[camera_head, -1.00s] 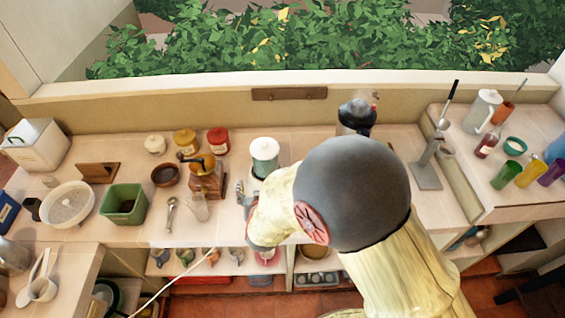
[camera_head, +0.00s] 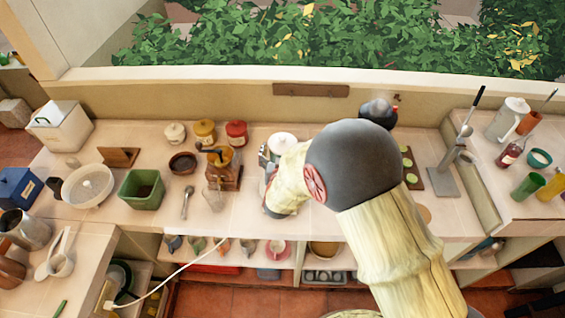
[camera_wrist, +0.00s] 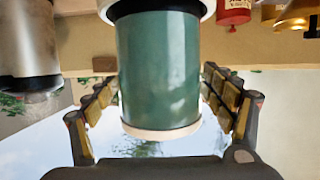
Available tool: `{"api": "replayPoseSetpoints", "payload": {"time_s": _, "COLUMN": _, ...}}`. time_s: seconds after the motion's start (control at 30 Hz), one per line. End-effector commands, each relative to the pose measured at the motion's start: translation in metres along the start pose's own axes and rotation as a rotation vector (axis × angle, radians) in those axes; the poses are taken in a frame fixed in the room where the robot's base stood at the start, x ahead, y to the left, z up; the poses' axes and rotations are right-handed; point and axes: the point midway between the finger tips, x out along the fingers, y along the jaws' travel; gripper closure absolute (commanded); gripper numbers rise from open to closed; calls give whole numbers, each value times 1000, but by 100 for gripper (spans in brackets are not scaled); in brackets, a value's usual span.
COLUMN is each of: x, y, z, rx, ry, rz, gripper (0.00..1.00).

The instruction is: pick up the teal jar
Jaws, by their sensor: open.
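The teal jar (camera_wrist: 160,70) fills the middle of the wrist view, which shows the scene upside down. It has a smooth teal body, a dark band and pale ends. In the head view only its white lid (camera_head: 282,141) shows clearly; my arm hides the body. My gripper (camera_wrist: 161,90) is open, with one finger on each side of the jar in the wrist view. I cannot tell whether either finger touches it. In the head view part of my gripper (camera_head: 266,158) shows just left of the jar.
A wooden grinder (camera_head: 222,172) and a clear glass (camera_head: 214,198) stand left of the jar. A red jar (camera_head: 236,133) and a yellow jar (camera_head: 204,132) stand behind the grinder. A dark kettle (camera_head: 378,112) is behind my arm.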

Motion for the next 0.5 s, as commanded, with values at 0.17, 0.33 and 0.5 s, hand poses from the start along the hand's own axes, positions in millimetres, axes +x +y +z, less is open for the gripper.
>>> {"api": "replayPoseSetpoints", "payload": {"time_s": 0.17, "x": 1, "y": 0, "z": 0, "rx": 0, "ry": 0, "rz": -1, "gripper": 17}}
{"api": "replayPoseSetpoints", "payload": {"time_s": 0.33, "x": 1, "y": 0, "z": 0, "rx": 0, "ry": 0, "rz": 0, "gripper": 24}}
{"api": "replayPoseSetpoints", "payload": {"time_s": 0.5, "x": 1, "y": 0, "z": 0, "rx": 0, "ry": -1, "rz": 0, "gripper": 34}}
